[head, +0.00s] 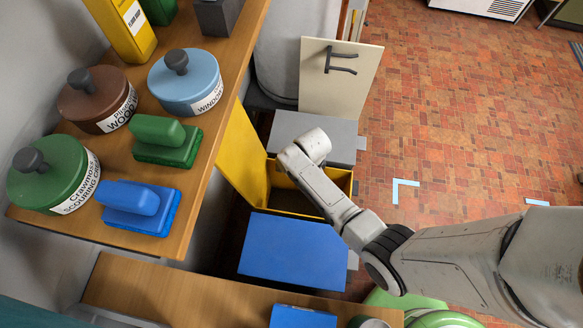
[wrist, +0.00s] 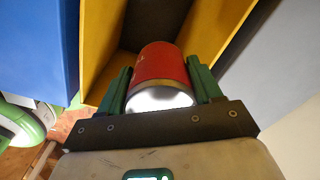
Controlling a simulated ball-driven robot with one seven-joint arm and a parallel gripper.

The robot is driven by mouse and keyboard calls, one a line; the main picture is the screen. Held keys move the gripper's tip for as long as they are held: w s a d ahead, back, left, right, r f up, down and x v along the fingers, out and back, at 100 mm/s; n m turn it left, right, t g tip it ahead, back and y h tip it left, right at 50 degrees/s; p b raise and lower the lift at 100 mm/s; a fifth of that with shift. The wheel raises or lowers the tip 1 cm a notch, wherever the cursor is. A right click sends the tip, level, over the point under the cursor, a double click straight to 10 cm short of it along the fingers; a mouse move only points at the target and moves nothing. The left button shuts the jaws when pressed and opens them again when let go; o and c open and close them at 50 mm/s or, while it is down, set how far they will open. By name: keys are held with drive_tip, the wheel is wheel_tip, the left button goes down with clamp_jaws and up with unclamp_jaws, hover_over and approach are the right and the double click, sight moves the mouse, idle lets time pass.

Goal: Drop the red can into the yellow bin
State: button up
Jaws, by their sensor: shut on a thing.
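The red can (wrist: 158,66) is held between the green fingers of my gripper (wrist: 159,72) in the wrist view. Its pale metal end faces the wrist camera, and its far end points into the yellow bin (wrist: 213,33). In the head view, the open yellow bin (head: 343,181) stands on the floor with its yellow lid (head: 237,158) raised at the left. My arm reaches over this bin and covers part of its mouth. My gripper and the can are hidden below the arm there. I cannot tell how deep the can is relative to the rim.
A blue bin (head: 292,252) stands on the near side of the yellow bin and a grey bin (head: 312,132) on the far side. A wooden shelf (head: 205,200) with tubs and brushes is at the left. The brick floor (head: 460,110) at the right is mostly clear.

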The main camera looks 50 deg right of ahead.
drive_tip(key=o, duration=1.1)
drive_tip(key=shift+r, duration=0.1)
wheel_tip(320, 180, up, 11)
drive_tip(key=shift+f+p, duration=0.2)
drive_tip(key=shift+p, duration=0.35)
